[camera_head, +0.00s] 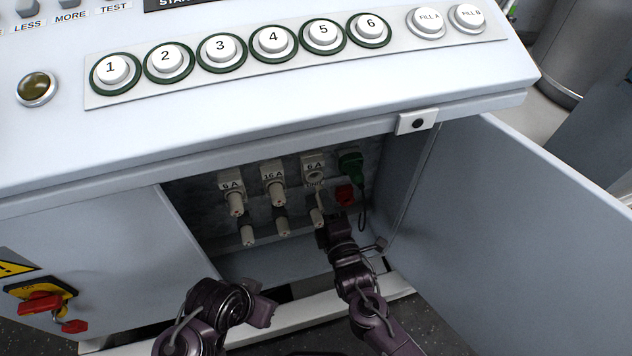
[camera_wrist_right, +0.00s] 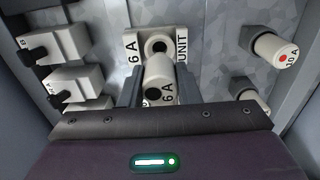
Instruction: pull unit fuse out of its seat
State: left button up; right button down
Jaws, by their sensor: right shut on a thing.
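The unit fuse seat (camera_head: 314,176) is in the open cabinet, under a 6 A label. In the right wrist view the seat (camera_wrist_right: 158,42), marked 6 A and UNIT, shows a dark open hole. My right gripper (camera_head: 322,225) is shut on a cream fuse (camera_wrist_right: 160,70) marked 6 A, held between its fingers in front of the seat. The fuse looks clear of the hole; the exact gap is hard to judge. My left arm shows at the lower left, its gripper (camera_head: 262,312) outside the cabinet; its jaws cannot be made out.
A green part (camera_head: 350,163) and a red part (camera_head: 345,195) are at the right. The open door (camera_head: 530,220) bounds the right, the console edge (camera_head: 270,150) the top.

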jog(key=shift+s, duration=0.1)
jog(key=shift+p+v, duration=1.5)
jog(key=shift+v, duration=0.9)
